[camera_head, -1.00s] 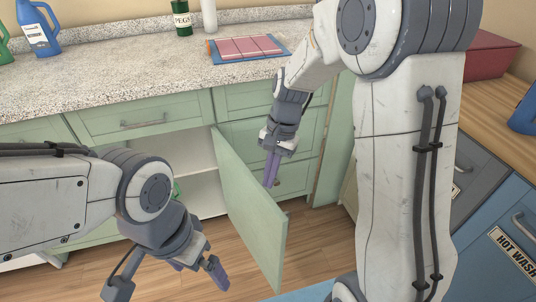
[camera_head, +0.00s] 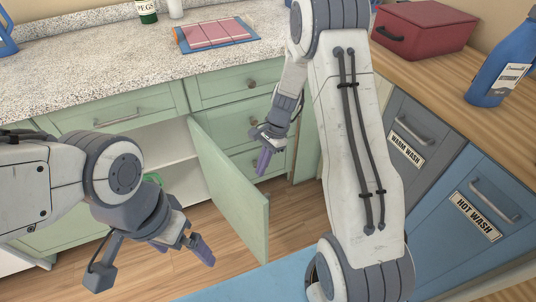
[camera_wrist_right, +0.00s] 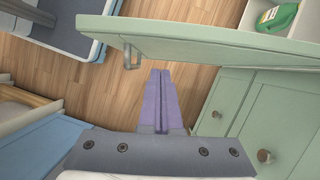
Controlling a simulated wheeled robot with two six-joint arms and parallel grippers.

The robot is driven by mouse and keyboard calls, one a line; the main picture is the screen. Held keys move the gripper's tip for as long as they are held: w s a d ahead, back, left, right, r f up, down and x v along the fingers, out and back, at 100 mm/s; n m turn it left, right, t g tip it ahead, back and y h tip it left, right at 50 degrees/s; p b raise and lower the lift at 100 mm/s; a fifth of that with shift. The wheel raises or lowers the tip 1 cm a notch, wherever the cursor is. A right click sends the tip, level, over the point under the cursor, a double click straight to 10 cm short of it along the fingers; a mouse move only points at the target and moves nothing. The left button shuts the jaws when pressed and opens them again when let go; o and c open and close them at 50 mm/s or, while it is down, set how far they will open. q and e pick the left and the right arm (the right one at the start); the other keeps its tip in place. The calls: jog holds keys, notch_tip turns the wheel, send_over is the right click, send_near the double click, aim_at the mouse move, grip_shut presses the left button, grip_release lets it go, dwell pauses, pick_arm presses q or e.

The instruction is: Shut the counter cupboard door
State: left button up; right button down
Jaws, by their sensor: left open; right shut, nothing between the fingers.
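The green cupboard door (camera_head: 232,190) stands wide open, swung out from the counter front. Behind it the cupboard (camera_head: 165,145) shows a pale shelf. My right gripper (camera_head: 263,160) is shut and empty, to the right of the door, near the drawer fronts. In the right wrist view its purple fingers (camera_wrist_right: 161,100) are together, and the door (camera_wrist_right: 200,40) lies across the top with its metal handle (camera_wrist_right: 131,54) close to the fingertips, apart from them. My left gripper (camera_head: 185,250) is open and empty, low to the left of the door.
Green drawers (camera_head: 235,85) with round knobs are right of the cupboard opening. A green bottle (camera_wrist_right: 277,17) is inside the cupboard. Blue hot wash (camera_head: 478,205) and grey warm wash (camera_head: 410,130) fronts stand at the right. Wooden floor (camera_head: 170,275) is open below.

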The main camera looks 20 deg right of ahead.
jog(key=shift+s+a+r, duration=0.1)
jog(key=shift+s+a, duration=0.1)
jog(key=shift+a, duration=0.5)
jog(key=shift+s+a+r, duration=0.1)
jog(key=shift+s+a, duration=0.1)
jog(key=shift+a, duration=0.5)
